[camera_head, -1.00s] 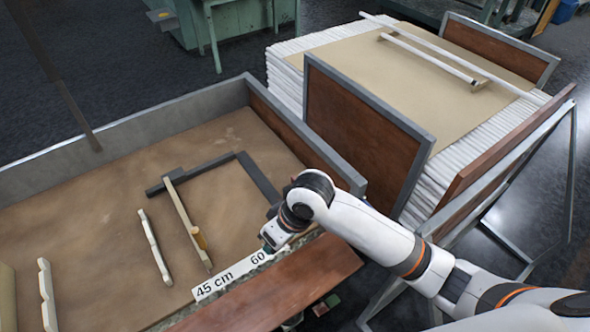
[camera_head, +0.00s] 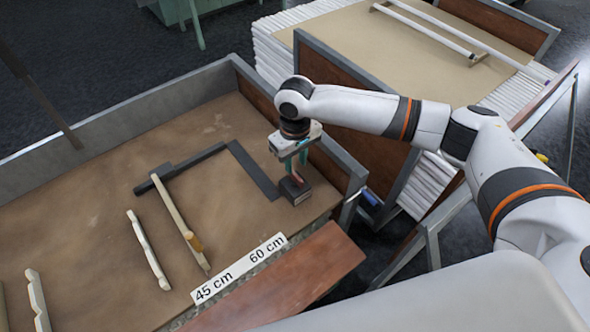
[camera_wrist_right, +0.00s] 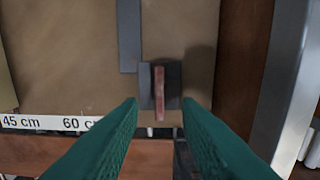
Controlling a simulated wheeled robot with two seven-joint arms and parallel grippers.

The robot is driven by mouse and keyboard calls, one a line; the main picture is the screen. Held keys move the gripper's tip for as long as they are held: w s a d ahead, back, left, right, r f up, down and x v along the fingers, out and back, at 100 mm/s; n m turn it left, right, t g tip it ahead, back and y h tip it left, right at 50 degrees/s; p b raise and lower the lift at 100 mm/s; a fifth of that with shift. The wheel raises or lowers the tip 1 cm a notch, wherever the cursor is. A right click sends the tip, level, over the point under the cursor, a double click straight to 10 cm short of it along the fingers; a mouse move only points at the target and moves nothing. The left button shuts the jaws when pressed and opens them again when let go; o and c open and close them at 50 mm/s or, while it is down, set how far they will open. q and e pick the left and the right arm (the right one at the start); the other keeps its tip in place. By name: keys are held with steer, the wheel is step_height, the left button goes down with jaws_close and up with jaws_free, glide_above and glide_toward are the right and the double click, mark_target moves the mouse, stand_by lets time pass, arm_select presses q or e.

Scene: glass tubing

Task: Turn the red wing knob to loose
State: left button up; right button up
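The red wing knob (camera_wrist_right: 159,92) stands on a small dark block in the right wrist view. Its thin wing runs up and down in that picture. In the head view the dark block (camera_head: 297,193) sits near the right wall of the wooden tray, and the knob is small and partly covered by my fingers. My right gripper (camera_wrist_right: 162,104) is open, with one green finger on each side of the knob and a gap to each. In the head view the right gripper (camera_head: 295,165) points down over the block. My left gripper is not in view.
A dark square-cornered bar (camera_head: 255,170) lies beside the block. A white length scale (camera_head: 240,268) marked 45 cm and 60 cm runs along the front edge. Pale wooden strips (camera_head: 148,250) lie to the left. The tray's right wall (camera_head: 335,165) rises close to my gripper.

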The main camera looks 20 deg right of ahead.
mark_target(295, 174)
steer(key=shift+f, duration=2.6)
jaws_close()
